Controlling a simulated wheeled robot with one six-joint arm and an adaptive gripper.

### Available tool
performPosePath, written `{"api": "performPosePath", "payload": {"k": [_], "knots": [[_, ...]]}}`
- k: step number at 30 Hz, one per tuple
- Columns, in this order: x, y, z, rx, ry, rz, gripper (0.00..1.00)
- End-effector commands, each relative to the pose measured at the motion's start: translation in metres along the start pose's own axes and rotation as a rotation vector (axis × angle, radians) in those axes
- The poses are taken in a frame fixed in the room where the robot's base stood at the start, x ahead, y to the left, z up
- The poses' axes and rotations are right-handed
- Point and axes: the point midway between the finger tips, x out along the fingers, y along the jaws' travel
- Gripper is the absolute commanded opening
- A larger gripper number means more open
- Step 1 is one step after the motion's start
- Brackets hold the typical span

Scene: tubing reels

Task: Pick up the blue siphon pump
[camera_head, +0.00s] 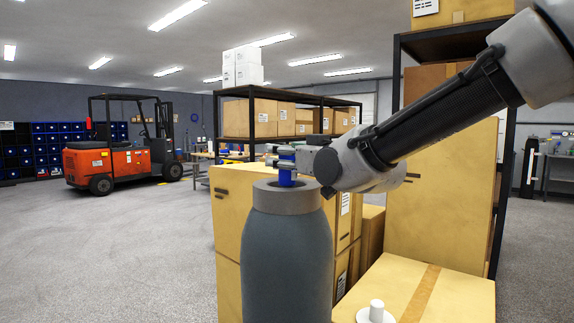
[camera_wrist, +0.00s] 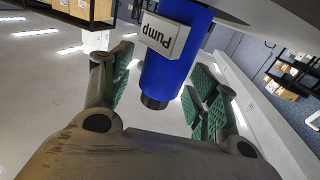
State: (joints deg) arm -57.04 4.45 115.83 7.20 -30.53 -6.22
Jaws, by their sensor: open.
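The blue siphon pump (camera_wrist: 176,65) is a blue cylinder with a dark end and a white label reading "Pump", upside down in the wrist view. A small part of the pump (camera_head: 286,177) shows blue in the head view, partly hidden by my gripper. My gripper (camera_head: 281,157) reaches in from the right at the pump. In the wrist view my gripper (camera_wrist: 163,75) is open, with green-padded fingers on both sides of the pump. Gaps show between the pads and the pump.
A dark grey rounded body with a lighter collar (camera_head: 287,199) stands directly below the pump. Cardboard boxes (camera_head: 440,195) stand close behind and to the right. A small white round piece (camera_head: 376,311) sits on the front box. A forklift (camera_head: 120,155) is far left, with open floor before it.

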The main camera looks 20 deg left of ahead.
Motion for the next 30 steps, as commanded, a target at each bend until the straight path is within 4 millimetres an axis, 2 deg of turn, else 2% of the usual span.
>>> {"api": "performPosePath", "payload": {"k": [4,12,15,20,23,30], "knots": [[0.000,0.000,0.000,0.000,0.000,0.000,0.59],[-0.001,0.000,0.000,0.000,-0.001,0.000,0.10],[-0.001,0.000,0.000,0.000,0.000,0.000,0.02],[-0.001,0.000,-0.001,0.000,0.000,0.000,0.02],[-0.001,0.000,-0.008,0.001,0.002,0.001,0.02],[-0.001,0.000,-0.055,0.001,0.005,0.000,0.02]]}}
